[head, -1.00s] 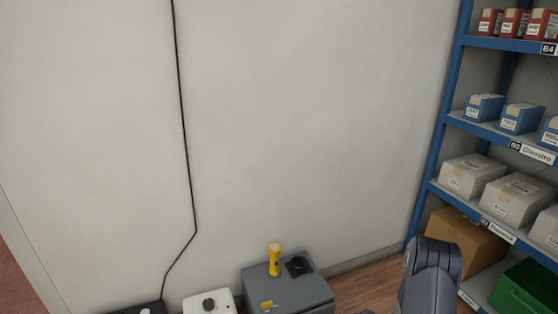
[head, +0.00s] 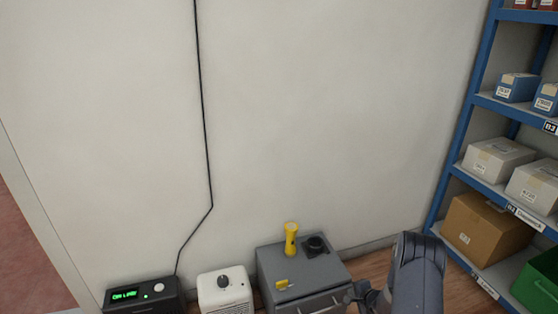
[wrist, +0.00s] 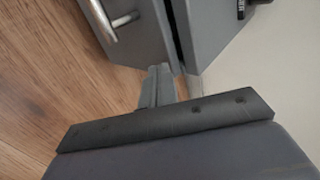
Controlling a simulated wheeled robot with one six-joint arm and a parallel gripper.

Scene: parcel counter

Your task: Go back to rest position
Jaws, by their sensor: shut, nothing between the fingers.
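My gripper (head: 362,294) shows at the lower edge of the head view, beside the right front of a grey cabinet (head: 300,272). My arm rises to its right. In the wrist view my gripper (wrist: 160,84) has its fingers together with nothing between them. Its tips are close to the grey cabinet (wrist: 215,30); I cannot tell whether they touch it. A metal handle (wrist: 122,22) shows on the cabinet front.
A yellow flashlight (head: 291,239) stands on the cabinet beside a black round item (head: 315,244). A white box with a knob (head: 224,291) and a black device with a green display (head: 142,294) stand left. A blue shelf (head: 462,140) holds boxes at right.

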